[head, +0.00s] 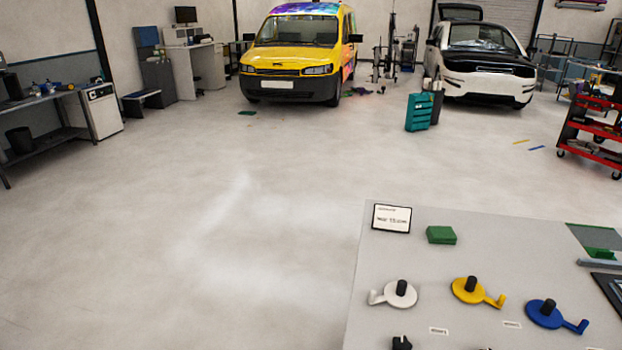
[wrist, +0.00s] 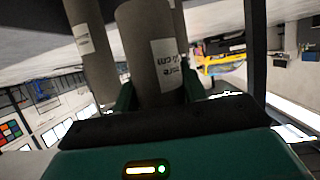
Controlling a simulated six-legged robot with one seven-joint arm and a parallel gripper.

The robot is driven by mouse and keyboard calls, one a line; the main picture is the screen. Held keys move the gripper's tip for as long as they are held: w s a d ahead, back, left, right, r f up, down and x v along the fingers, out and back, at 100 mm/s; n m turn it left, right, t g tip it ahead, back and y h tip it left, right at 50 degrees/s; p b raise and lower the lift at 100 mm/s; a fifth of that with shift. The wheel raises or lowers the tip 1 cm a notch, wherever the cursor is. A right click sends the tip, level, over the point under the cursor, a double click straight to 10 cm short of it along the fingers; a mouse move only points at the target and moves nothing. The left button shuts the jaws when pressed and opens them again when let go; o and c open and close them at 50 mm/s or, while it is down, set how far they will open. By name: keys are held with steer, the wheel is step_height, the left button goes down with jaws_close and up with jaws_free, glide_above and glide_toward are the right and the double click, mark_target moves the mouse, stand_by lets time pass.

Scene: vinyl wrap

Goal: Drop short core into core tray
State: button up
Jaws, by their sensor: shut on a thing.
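In the wrist view my gripper (wrist: 158,94) has its green fingers shut on a grey-brown cylinder with a white label, which I take to be the short core (wrist: 143,42). The label's writing is too small to read surely. A second labelled cylinder (wrist: 90,45) stands close on its left, and part of another similar shape shows behind on the right. My gripper is not in the head view. I cannot make out the core tray in either view.
In the head view a grey table (head: 400,270) at the lower right holds a green block (head: 441,235), a small sign (head: 391,218) and white, yellow and blue discs with handles. A red cart (head: 592,130) stands at the right. Open floor lies left of the table.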

steer(key=o, duration=1.1)
steer(key=shift+s, duration=0.1)
steer(key=shift+c, duration=0.2)
steer(key=shift+s, duration=0.1)
steer(key=v, duration=1.3)
steer(key=shift+s+r, duration=0.2)
steer(key=shift+s, duration=0.05)
steer(key=shift+a, duration=0.15)
